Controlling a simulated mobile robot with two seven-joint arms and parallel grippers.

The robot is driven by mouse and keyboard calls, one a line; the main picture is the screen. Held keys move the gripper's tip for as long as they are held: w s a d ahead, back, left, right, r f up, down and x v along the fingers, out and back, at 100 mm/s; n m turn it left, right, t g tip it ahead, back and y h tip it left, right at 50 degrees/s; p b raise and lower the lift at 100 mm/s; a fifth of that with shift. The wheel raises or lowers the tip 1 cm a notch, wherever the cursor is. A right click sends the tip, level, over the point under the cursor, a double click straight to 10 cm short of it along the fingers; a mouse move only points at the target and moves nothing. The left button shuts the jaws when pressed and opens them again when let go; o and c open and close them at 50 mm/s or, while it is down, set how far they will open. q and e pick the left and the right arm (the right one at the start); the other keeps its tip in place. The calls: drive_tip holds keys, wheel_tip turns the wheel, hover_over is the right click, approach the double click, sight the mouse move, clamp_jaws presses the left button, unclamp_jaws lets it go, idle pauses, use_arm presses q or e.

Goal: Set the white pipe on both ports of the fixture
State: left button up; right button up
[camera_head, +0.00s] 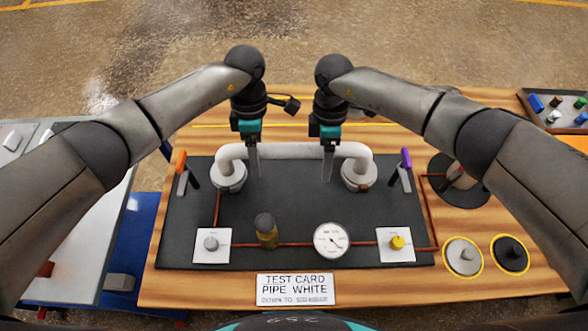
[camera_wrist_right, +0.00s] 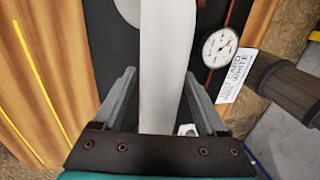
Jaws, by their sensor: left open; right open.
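The white pipe (camera_head: 295,151) is a wide arch with both ends bent down. In the head view its left end stands at the left port (camera_head: 228,178) and its right end at the right port (camera_head: 358,177) of the dark fixture (camera_head: 290,215). The exact seating inside the ports is hidden. My left gripper (camera_head: 255,172) is open at the left part of the pipe. My right gripper (camera_head: 328,172) is open at its right part. In the right wrist view the pipe (camera_wrist_right: 167,65) runs between the spread fingers, with gaps visible beside it.
An orange-handled lever (camera_head: 180,162) stands beside the left port and a purple-handled one (camera_head: 405,158) beside the right. A gauge (camera_head: 331,240), a brass part (camera_head: 265,230) and two knob plates (camera_head: 212,245) sit in front. A parts tray (camera_head: 553,108) lies at back right.

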use_arm(q)
drive_tip(key=r, duration=0.3)
drive_tip(key=w+r, duration=0.1)
drive_tip(key=r, duration=0.2)
drive_tip(key=w+r, duration=0.1)
drive_tip(key=r, duration=0.3)
drive_tip(key=shift+r, duration=0.1)
use_arm(e)
drive_tip(key=shift+r, duration=0.2)
drive_tip(key=r, duration=0.3)
drive_tip(key=w+r, duration=0.1)
drive_tip(key=r, duration=0.3)
drive_tip(key=w+r, duration=0.1)
drive_tip(key=r, duration=0.3)
drive_tip(key=shift+w+r, duration=0.15)
drive_tip(key=shift+r, duration=0.05)
